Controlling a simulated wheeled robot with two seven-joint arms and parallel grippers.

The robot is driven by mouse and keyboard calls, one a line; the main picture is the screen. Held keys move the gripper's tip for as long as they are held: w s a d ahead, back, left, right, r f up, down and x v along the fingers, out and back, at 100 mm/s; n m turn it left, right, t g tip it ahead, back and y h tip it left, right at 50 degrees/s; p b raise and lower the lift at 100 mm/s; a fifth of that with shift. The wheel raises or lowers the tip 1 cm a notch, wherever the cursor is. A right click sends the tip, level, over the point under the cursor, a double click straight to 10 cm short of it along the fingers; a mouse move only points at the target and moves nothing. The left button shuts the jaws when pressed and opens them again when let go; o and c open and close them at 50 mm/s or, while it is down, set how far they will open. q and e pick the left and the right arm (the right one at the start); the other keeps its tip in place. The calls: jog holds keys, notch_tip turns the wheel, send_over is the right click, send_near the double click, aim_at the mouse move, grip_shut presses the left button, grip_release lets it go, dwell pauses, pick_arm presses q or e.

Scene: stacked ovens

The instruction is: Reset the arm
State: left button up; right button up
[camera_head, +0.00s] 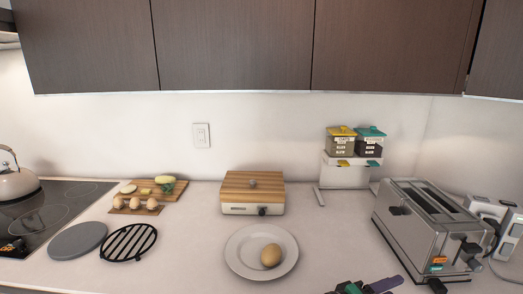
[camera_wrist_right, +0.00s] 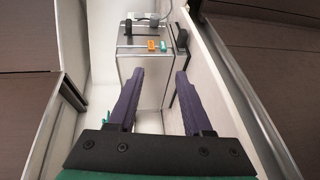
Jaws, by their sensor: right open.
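My right gripper (camera_head: 372,286) shows at the bottom edge of the head view, in front of the counter and to the right of the plate. Only part of it is in that frame. In the right wrist view its two purple fingers (camera_wrist_right: 157,75) are spread apart with nothing between them. Beyond the fingertips in that view is the silver toaster (camera_wrist_right: 145,65) with orange and teal tabs. My left gripper is in neither view.
The toaster (camera_head: 430,225) stands at the right. A white plate (camera_head: 238,263) holds a brown egg-like item (camera_head: 271,255). A wood-topped box (camera_head: 252,190), a dispenser (camera_head: 346,172), a board with food (camera_head: 145,190), a black rack (camera_head: 128,242) and a cooktop (camera_head: 45,210) share the counter.

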jog(key=s+d+f+m+g+y, duration=0.1)
jog(key=s+d+f+y, duration=0.2)
jog(key=f, duration=0.4)
jog(key=s+f+g+y, duration=0.1)
jog(key=s+f+y, duration=0.25)
jog(key=f, duration=0.25)
jog(key=s+a+f+y, duration=0.5)
jog(key=s+a+y, duration=0.2)
jog(key=y, duration=0.2)
notch_tip(320, 180, down, 21)
jog(key=s+g, duration=0.1)
jog(key=s+d+f+g, duration=0.1)
jog(key=s+d+f, duration=0.1)
jog(key=s+f, duration=1.4)
jog(key=shift+s+d+f+g, duration=0.15)
jog(key=shift+s+d+g, duration=0.25)
jog(key=shift+s, duration=0.35)
